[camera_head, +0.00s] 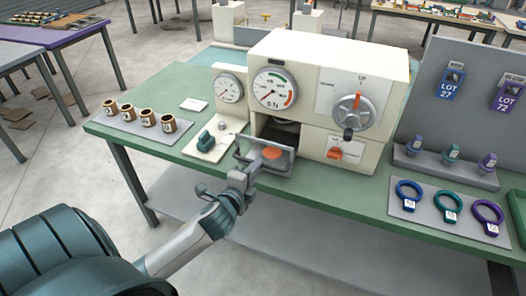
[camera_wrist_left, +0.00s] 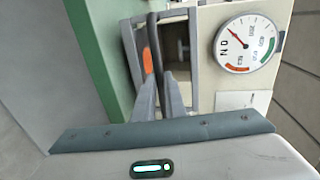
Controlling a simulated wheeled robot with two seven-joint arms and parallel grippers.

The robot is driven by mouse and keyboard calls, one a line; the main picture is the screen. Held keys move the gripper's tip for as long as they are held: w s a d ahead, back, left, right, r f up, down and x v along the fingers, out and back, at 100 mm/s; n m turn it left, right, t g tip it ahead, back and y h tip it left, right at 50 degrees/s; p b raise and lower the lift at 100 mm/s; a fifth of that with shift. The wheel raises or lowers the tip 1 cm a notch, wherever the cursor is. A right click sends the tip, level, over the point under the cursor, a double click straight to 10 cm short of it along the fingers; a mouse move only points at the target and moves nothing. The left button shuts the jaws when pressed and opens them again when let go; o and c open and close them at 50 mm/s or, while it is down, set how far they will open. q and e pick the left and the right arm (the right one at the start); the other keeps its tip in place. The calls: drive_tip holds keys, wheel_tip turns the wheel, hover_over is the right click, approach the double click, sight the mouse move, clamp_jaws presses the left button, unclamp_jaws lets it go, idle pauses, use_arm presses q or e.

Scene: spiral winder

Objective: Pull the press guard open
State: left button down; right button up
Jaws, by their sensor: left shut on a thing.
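The press (camera_head: 325,95) is a cream box on the green bench, with a dark opening low on its left side. The press guard (camera_head: 283,171) is a grey frame at that opening, around an orange piece (camera_head: 271,153). My left gripper (camera_head: 238,180) is at the guard's front left. In the left wrist view, its two fingers (camera_wrist_left: 159,95) are shut on the dark bar of the guard (camera_wrist_left: 153,45), and the orange piece (camera_wrist_left: 147,61) shows beside the bar. The exact contact is partly hidden. My right gripper is not in view.
A dial (camera_head: 275,88) and a crank wheel (camera_head: 354,113) are on the press front. A small plate with a green part (camera_head: 205,138) stands left of the guard. Several brown cups (camera_head: 147,117) and a tray of coloured rings (camera_head: 447,207) are on the bench (camera_head: 330,192).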

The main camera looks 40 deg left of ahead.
use_arm(q)
drive_tip(key=v, duration=0.3)
drive_tip(key=shift+s+d+f+p, duration=0.1)
drive_tip(key=shift+s+f+p, duration=0.25)
drive_tip(key=shift+s, duration=0.1)
drive_tip(key=c, duration=1.8)
unclamp_jaws()
drive_tip(key=shift+p+v, duration=0.4)
drive_tip(key=shift+v, duration=8.3)
